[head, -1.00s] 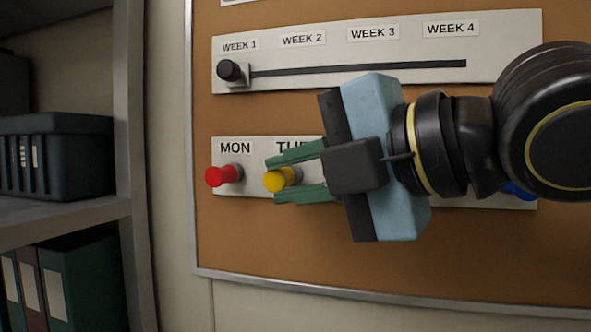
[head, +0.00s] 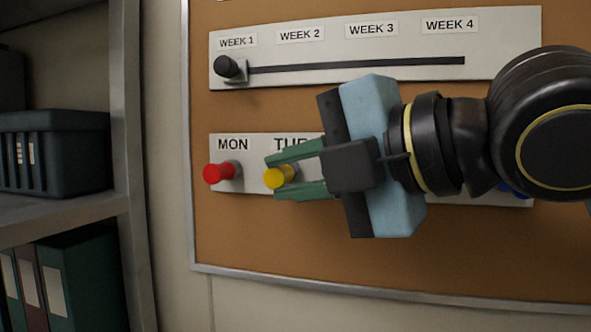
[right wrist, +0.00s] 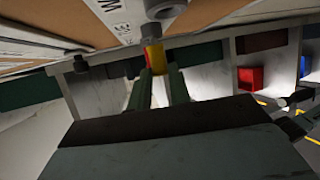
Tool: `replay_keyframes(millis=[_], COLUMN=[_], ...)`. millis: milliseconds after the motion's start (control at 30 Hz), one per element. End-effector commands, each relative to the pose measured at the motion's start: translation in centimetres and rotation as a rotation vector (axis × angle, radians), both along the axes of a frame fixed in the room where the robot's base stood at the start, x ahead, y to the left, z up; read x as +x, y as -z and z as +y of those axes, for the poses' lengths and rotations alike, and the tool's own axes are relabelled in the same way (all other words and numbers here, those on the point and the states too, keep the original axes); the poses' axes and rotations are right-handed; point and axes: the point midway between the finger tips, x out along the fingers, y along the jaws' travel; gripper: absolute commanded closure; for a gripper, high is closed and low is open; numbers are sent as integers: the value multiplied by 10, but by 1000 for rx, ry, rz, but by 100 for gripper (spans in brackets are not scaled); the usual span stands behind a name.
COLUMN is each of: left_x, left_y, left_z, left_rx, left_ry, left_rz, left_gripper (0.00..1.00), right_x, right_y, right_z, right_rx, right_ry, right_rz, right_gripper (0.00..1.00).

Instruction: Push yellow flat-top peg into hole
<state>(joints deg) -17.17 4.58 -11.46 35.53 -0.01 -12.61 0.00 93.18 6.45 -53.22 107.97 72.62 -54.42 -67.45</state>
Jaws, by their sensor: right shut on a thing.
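The yellow flat-top peg (head: 275,178) sticks out of the white day strip (head: 227,145) under the TUE label. It also shows in the right wrist view (right wrist: 154,57) between the fingertips. My right gripper (head: 274,178) comes from the right, its green fingers above and below the peg and shut on it. Its palm and arm hide much of the strip to the right. How deep the peg sits in its hole cannot be told. My left gripper is not in view.
A red peg (head: 214,173) sits just left under MON. A blue peg (head: 514,190) shows partly behind my right arm. Above is a WEEK slider with a black knob (head: 227,67) at WEEK 1. A shelf (head: 60,210) stands at the left.

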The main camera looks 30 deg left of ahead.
Motion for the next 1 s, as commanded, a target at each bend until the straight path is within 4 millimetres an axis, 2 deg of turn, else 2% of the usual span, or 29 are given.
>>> replay_keyframes(millis=[700,733,900,1000], left_x=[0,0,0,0], left_y=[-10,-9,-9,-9], left_z=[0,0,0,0], left_rx=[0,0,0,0], left_ry=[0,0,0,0], left_rz=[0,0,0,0], left_gripper=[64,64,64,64], right_x=[8,8,8,8], right_y=[0,0,0,0], right_z=[2,2,2,2], right_rx=[1,1,1,1], right_ry=[1,1,1,1], right_rz=[-1,-1,0,0], right_gripper=[100,79,57,55])
